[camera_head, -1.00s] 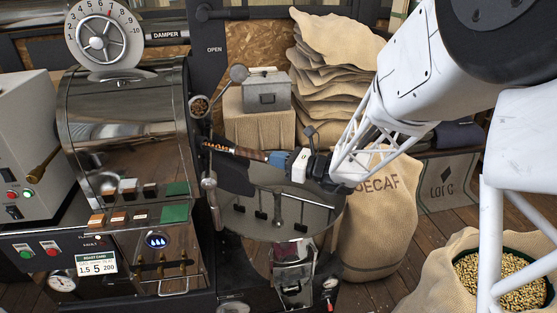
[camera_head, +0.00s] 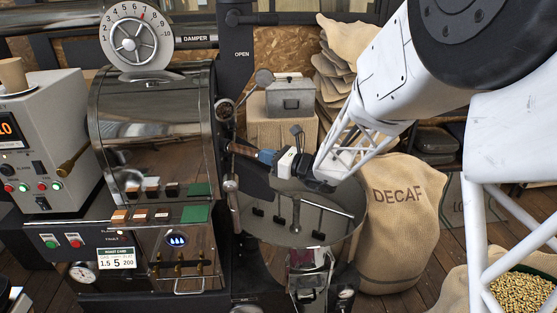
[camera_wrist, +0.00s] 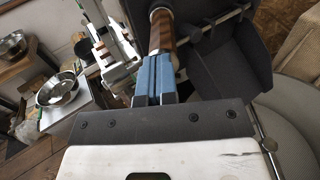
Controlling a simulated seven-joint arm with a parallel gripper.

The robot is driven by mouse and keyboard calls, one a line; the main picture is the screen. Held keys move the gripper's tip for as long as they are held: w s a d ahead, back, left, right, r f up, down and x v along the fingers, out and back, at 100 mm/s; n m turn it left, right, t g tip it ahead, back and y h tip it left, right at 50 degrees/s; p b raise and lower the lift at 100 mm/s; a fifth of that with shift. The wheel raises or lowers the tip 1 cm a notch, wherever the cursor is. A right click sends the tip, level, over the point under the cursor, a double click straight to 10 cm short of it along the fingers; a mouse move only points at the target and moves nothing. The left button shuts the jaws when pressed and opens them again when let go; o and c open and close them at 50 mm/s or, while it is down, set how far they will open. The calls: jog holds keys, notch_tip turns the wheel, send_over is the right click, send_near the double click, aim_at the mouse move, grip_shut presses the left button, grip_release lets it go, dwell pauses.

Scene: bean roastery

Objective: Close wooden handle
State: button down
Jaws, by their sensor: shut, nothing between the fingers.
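The wooden handle (camera_head: 240,150) is a short brown cylinder at the front of the roaster, above the left edge of the round cooling tray. It also shows in the wrist view (camera_wrist: 161,32), straight ahead of the fingers. My gripper (camera_head: 265,156) has blue fingertips at the handle's right end. In the wrist view the blue fingers (camera_wrist: 155,78) are together with only a thin line between them, and the handle lies beyond their tips. The fingers are shut and empty. I cannot tell whether the tips touch the handle.
The round cooling tray (camera_head: 320,228) with its stirring arms lies below my gripper. The shiny roaster drum (camera_head: 150,130) stands to the left. A grey metal box (camera_head: 290,98) stands behind. A DECAF sack (camera_head: 400,235) stands on the right.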

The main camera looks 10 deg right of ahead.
jog(key=shift+w+a+r, duration=0.1)
jog(key=shift+w+a, duration=0.1)
jog(key=shift+a, duration=0.25)
jog(key=v, duration=1.4)
jog(key=shift+d, duration=0.35)
jog(key=shift+s, duration=0.15)
dwell(3.1)
